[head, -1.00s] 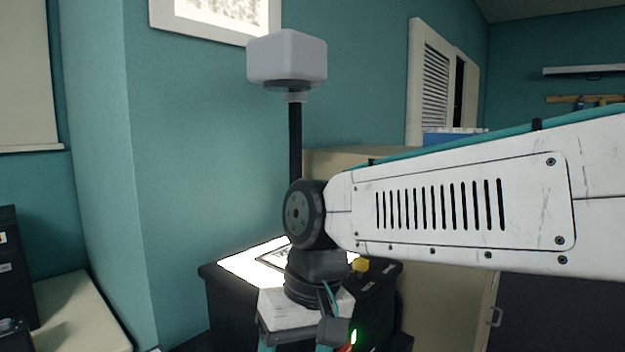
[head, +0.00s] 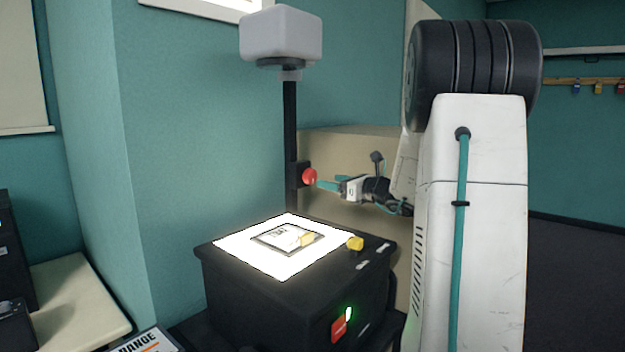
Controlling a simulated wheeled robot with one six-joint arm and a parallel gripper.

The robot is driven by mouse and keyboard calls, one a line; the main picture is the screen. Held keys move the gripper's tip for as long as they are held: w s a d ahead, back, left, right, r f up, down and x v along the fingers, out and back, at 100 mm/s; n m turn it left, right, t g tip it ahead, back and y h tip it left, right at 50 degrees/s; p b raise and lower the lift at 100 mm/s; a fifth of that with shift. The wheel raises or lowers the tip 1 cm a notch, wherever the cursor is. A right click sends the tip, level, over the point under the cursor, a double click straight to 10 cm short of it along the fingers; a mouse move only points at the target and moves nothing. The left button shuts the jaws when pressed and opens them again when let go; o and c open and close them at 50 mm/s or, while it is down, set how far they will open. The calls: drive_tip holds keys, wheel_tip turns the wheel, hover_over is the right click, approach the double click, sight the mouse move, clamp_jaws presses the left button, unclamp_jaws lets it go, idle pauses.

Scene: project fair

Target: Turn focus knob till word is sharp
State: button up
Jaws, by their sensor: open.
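An overhead projector (head: 230,285) stands in the middle of the head view. Its lit glass stage (head: 240,259) carries a framed slide (head: 285,238) with dark print. A black post (head: 290,125) rises behind it to a grey projector head (head: 282,36). A red round focus knob (head: 309,177) sits on a dark block partway up the post. My gripper (head: 318,185) is open, with teal fingers pointing left close to the knob. I cannot tell whether they touch it. The word on the wall is out of view; only the lower edge of the white screen (head: 214,8) shows.
A beige cabinet (head: 345,145) stands behind my gripper. A pale bench (head: 75,300) with black boxes is at left.

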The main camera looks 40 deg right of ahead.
sight(313, 178)
drive_tip(key=w, duration=0.2)
drive_tip(key=w+a, duration=0.1)
drive_tip(key=w, duration=0.4)
drive_tip(key=shift+a, duration=0.15)
drive_tip(key=c, duration=1)
